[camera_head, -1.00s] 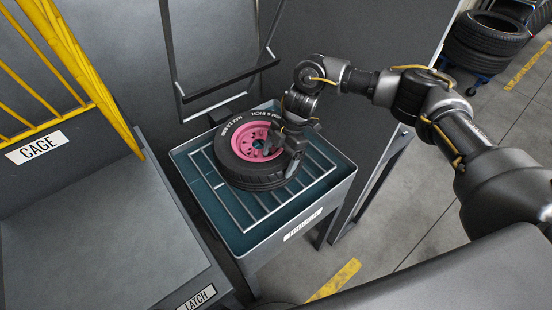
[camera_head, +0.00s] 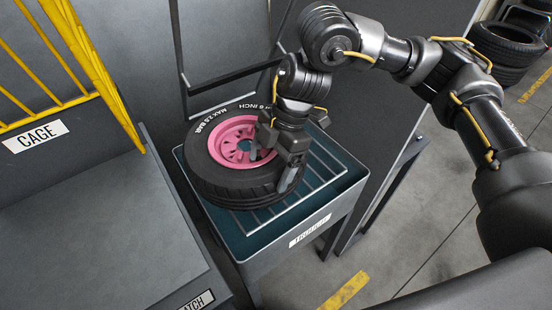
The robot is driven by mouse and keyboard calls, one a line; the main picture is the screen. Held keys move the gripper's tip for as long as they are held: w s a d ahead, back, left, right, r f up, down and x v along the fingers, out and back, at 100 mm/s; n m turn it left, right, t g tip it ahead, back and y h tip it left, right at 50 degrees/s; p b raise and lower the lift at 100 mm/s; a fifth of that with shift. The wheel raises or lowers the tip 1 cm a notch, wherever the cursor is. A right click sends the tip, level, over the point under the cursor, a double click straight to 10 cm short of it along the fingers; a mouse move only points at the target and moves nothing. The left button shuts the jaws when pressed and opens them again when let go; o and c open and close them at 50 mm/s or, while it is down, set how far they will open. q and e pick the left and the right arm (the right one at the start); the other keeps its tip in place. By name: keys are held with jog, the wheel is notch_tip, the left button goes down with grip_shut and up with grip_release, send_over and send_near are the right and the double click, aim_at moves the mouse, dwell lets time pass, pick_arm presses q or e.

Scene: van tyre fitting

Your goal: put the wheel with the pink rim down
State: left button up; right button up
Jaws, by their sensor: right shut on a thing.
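The wheel with the pink rim (camera_head: 228,140) has a black tyre with white lettering. It is tilted slightly, over the left part of the blue-green tray with metal bars (camera_head: 318,185). I cannot tell whether its underside touches the bars. My right gripper (camera_head: 277,172) is shut on the wheel's near right side, with one finger in the rim and one outside the tyre. It hides part of the rim and tyre. My left gripper is not in view.
A grey bench (camera_head: 90,235) labelled CAGE and LATCH, with a yellow barred frame (camera_head: 80,60), stands at the left. A dark metal frame (camera_head: 230,75) rises behind the tray. Stacked tyres (camera_head: 508,45) stand at the far right. Bare bars show on the tray's right.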

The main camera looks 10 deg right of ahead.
jog(key=shift+s+a+r, duration=0.55)
jog(key=shift+s, duration=0.15)
